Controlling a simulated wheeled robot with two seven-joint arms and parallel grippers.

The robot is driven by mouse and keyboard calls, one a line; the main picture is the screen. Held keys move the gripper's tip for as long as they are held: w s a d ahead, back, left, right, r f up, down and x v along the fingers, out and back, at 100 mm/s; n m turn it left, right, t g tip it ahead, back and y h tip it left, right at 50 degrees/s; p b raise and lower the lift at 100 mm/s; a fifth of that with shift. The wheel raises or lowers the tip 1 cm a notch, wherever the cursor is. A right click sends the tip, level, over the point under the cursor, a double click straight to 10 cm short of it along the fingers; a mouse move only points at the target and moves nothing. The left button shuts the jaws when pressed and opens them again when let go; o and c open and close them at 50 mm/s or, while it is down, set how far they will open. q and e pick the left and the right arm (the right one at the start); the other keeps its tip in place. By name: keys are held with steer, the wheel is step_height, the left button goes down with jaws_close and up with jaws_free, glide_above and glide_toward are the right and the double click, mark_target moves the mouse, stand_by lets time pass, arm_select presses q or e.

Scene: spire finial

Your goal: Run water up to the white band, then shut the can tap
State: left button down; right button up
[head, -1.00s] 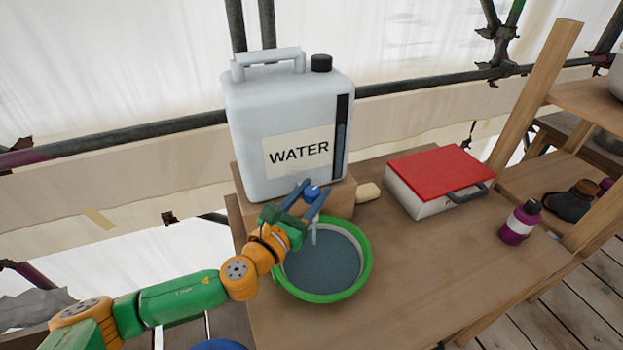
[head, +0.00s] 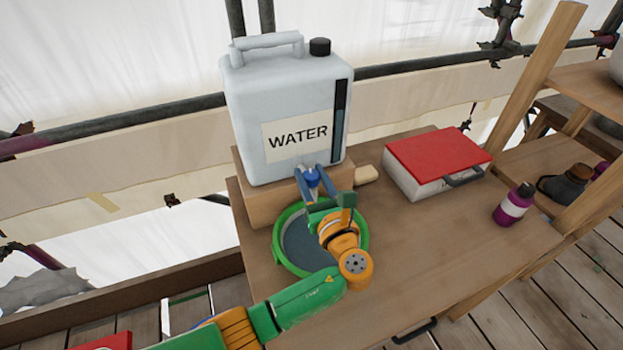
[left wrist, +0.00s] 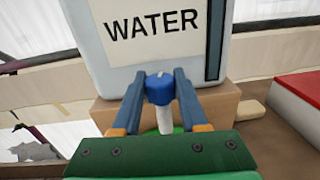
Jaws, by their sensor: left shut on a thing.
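A white can marked WATER (head: 290,110) stands on a wooden block (head: 262,205). Its blue tap knob (head: 312,177) is at the lower front and also shows in the left wrist view (left wrist: 159,88), with a pale spout below it. My left gripper (head: 314,178) is shut on the knob, one finger at each side. A green basin (head: 276,237) with grey-blue water (head: 298,240) stands below. My forearm and gripper hide its middle and right, so the water's level against the white band and any stream cannot be told. My right gripper is not in view.
A red-lidded case (head: 438,157) lies at the right on the wooden table (head: 440,240). A small cream block (head: 367,174) lies beside the can's block. A purple bottle (head: 514,205) stands near the right edge. The table's right front is clear.

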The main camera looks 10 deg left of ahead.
arm_select(q)
steer(key=shift+n+g+y+b, duration=0.35)
steer(key=shift+n+g+y, duration=0.2)
steer(key=shift+y, duration=0.25)
steer(key=shift+r+n+y, duration=0.1)
steer(key=shift+n+y, duration=0.15)
steer(key=shift+y, duration=0.05)
steer(key=c, duration=0.7)
jaws_free()
steer(key=shift+c, duration=0.2)
steer(key=o, duration=0.3)
steer(key=shift+w+a, duration=0.1)
